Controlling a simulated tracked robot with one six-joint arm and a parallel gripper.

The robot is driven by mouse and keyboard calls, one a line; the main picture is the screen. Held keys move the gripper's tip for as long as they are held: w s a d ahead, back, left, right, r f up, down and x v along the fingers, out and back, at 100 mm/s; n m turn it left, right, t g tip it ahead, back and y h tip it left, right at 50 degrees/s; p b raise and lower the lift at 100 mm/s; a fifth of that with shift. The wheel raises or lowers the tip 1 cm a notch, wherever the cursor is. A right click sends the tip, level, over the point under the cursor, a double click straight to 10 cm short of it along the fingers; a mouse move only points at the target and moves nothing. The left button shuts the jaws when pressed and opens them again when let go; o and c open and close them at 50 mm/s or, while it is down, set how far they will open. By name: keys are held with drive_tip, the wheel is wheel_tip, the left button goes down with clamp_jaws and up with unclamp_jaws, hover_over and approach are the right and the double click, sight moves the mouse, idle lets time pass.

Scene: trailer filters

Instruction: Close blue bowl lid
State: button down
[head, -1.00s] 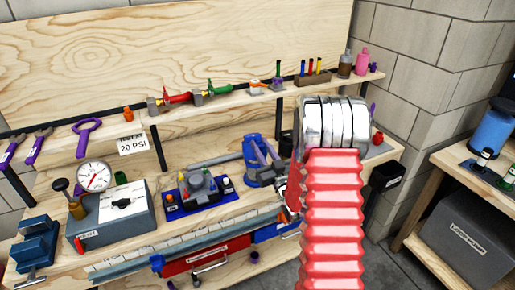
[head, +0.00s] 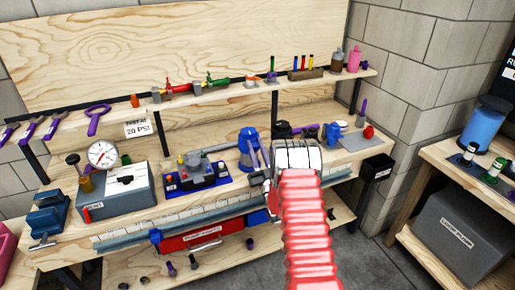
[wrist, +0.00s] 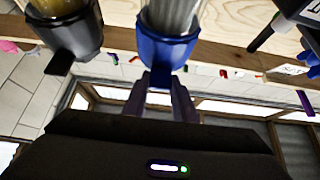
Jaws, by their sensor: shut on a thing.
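In the wrist view, a blue bowl (wrist: 165,48) with a clear ribbed cylinder rising from it is straight ahead of my gripper (wrist: 160,88). The purple-grey fingers are shut on a small blue tab (wrist: 159,78) at the bowl's near side. In the head view, a blue upright housing (head: 249,146) stands on the bench just left of my arm's silver joint. My arm hides the fingertips and the tab there. I cannot tell from these views how far the lid is open.
A dark bowl (wrist: 78,38) with an amber insert is beside the blue one in the wrist view. A black bin (head: 377,167) hangs at right.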

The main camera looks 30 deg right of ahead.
drive_tip(key=shift+s+f, duration=0.15)
drive_tip(key=shift+f, duration=0.35)
drive_tip(key=c, duration=1.8)
unclamp_jaws()
drive_tip(key=o, duration=0.4)
drive_tip(key=shift+r, duration=0.2)
drive_tip(key=shift+c, duration=0.2)
